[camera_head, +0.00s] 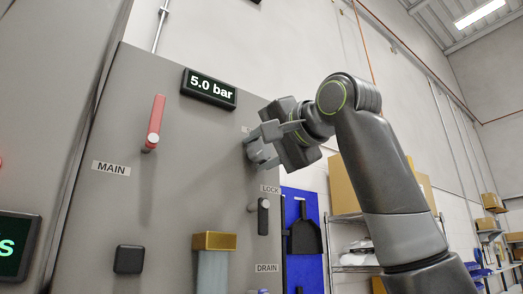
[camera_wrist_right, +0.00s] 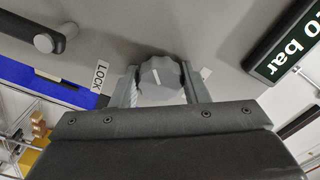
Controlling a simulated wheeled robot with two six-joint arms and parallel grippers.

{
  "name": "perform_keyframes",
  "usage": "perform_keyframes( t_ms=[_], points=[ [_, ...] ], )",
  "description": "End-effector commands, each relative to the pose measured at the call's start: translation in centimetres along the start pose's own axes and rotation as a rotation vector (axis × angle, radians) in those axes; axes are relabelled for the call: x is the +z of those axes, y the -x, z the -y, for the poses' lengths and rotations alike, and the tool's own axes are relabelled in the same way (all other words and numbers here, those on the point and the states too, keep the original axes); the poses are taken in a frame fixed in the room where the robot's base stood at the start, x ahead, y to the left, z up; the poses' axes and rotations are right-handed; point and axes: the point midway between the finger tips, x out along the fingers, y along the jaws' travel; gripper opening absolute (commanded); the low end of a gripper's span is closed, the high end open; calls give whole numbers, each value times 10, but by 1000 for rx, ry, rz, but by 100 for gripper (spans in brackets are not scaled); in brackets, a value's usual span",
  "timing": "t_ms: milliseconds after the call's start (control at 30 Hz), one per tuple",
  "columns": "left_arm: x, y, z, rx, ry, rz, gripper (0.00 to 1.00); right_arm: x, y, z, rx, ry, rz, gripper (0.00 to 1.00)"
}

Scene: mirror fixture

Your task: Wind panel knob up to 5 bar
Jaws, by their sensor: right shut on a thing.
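The panel knob (camera_wrist_right: 162,82) is a grey, ridged knob with a white mark, seen in the right wrist view between the two fingers of my right gripper (camera_wrist_right: 162,92). My right gripper (camera_head: 262,148) is shut on it at the panel's right side in the head view, where the fingers mostly hide the knob. The display (camera_head: 209,89) at the top of the grey panel (camera_head: 170,190) reads 5.0 bar. Part of this display (camera_wrist_right: 285,45) also shows in the right wrist view. My left gripper is not in view.
A red MAIN lever (camera_head: 155,122) stands upright on the panel. A dark LOCK lever (camera_head: 262,216) sits below my right gripper. A brass-topped block (camera_head: 214,241) and a dark square button (camera_head: 129,259) are lower down. Shelves with boxes stand at the right.

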Motion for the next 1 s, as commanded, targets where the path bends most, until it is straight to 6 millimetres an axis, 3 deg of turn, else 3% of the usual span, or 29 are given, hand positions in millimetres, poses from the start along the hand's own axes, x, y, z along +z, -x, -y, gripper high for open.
perform_keyframes(
  t_ms=[167, 200, 333, 733, 867, 1000],
  points=[
    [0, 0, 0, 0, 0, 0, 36, 3, -2, -3, 8, -1, 9, 18],
    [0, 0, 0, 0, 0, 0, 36, 2, -2, -3, 8, -1, 9, 46],
    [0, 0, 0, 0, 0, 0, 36, 2, -1, -2, 6, 0, 6, 63],
    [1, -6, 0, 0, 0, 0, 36, 1, 8, -2, 1, 2, 1, 63],
    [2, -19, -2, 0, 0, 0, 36, 2, 30, -4, 0, 1, -1, 63],
    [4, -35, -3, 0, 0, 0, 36, 3, 65, -5, -1, 3, -2, 63]
  ],
)
